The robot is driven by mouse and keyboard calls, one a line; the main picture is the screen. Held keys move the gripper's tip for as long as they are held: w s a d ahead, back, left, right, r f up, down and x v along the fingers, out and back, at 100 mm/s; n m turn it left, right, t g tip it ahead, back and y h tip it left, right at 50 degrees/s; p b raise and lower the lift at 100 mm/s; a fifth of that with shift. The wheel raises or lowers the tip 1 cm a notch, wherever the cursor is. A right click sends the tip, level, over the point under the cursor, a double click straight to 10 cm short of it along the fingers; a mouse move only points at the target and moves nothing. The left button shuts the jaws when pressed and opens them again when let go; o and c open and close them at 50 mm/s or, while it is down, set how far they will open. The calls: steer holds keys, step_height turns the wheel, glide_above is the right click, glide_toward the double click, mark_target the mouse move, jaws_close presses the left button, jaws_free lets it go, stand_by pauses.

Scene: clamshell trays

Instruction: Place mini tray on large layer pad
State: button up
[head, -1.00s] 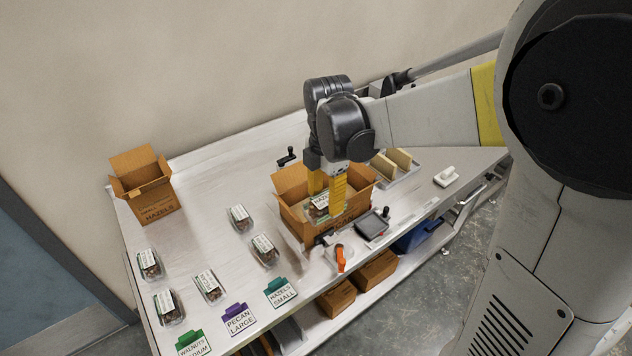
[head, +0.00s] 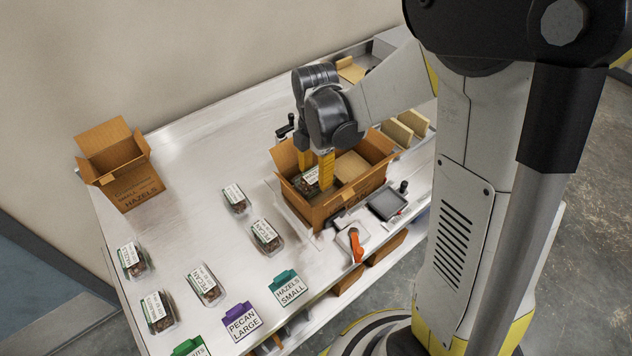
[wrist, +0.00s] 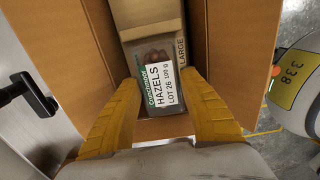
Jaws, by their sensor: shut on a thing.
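The mini tray (head: 309,181) is a small clear clamshell with brown nuts and a white and green label. In the wrist view the tray (wrist: 158,85) reads HAZELS, LOT 26, 100 g. My gripper (head: 315,178) has its yellow fingers shut on the tray's sides, inside the left part of an open cardboard box (head: 347,202). The large layer pad (head: 351,167) is a tan board in the box, showing to the right of the tray. In the wrist view the pad (wrist: 152,14) carries the word LARGE. I cannot tell whether the tray touches the pad.
Another open box marked SMALL HAZELS (head: 124,170) stands at the left. Several clamshells, including a pecan one (head: 205,284), lie on the table's left. Coloured signs (head: 241,320) line the front edge. A tape dispenser (head: 354,241) and dark scale plate (head: 387,204) sit before the box.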

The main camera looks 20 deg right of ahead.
mark_target(315, 176)
steer(key=shift+f+b, duration=0.35)
steer(key=shift+f, duration=1.05)
steer(key=shift+f, duration=0.15)
steer(key=o, duration=1.3)
